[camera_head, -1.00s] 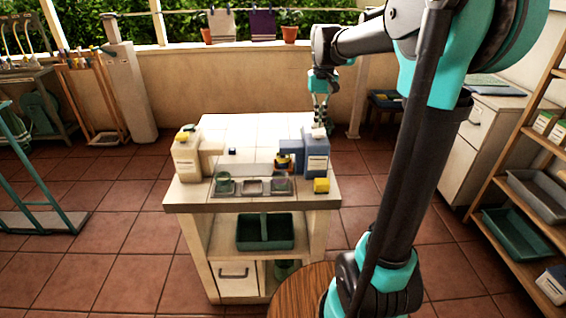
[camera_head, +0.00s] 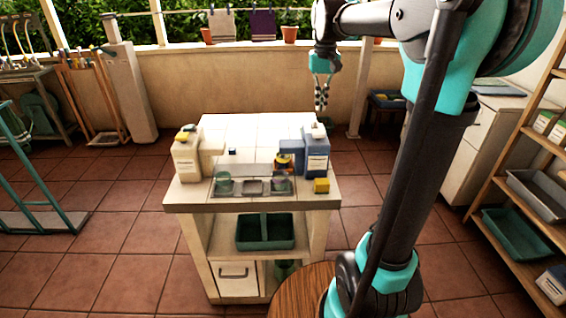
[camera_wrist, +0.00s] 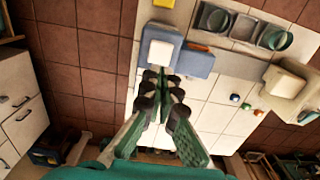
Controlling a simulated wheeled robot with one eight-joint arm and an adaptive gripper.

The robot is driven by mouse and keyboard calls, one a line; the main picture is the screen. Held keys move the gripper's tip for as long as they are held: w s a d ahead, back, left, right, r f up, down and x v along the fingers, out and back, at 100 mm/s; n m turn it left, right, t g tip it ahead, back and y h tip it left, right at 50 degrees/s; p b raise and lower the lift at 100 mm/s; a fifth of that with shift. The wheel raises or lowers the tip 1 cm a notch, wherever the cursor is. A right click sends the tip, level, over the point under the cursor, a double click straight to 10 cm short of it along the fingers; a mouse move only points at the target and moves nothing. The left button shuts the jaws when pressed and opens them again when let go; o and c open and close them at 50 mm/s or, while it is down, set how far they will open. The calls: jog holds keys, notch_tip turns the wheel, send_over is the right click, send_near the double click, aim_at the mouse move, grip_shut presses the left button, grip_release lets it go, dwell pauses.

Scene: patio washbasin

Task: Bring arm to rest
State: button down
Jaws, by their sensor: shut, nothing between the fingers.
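My gripper (camera_head: 321,103) hangs from my raised arm, pointing down, above the back right part of the tiled washbasin counter (camera_head: 240,130) in the head view. It is shut and empty. In the wrist view the fingers (camera_wrist: 163,82) meet, with the blue dispenser (camera_wrist: 192,62) and its white top just beyond them in the picture. The blue dispenser (camera_head: 316,160) stands upright at the counter's right side, below my gripper and apart from it.
A cream dispenser (camera_head: 186,158) stands at the counter's left. A tray with small cups (camera_head: 252,187) and a yellow block (camera_head: 321,185) lie near the front edge. A wooden shelf (camera_head: 520,195) stands right, a low wall (camera_head: 220,85) behind.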

dwell(0.3)
jog(key=s+d+f+t, duration=0.2)
jog(key=s+f, duration=0.9)
jog(key=f, duration=0.2)
jog(key=s+d+f+t, duration=0.2)
jog(key=s+f, duration=0.9)
jog(key=f, duration=0.1)
jog(key=shift+f, duration=0.35)
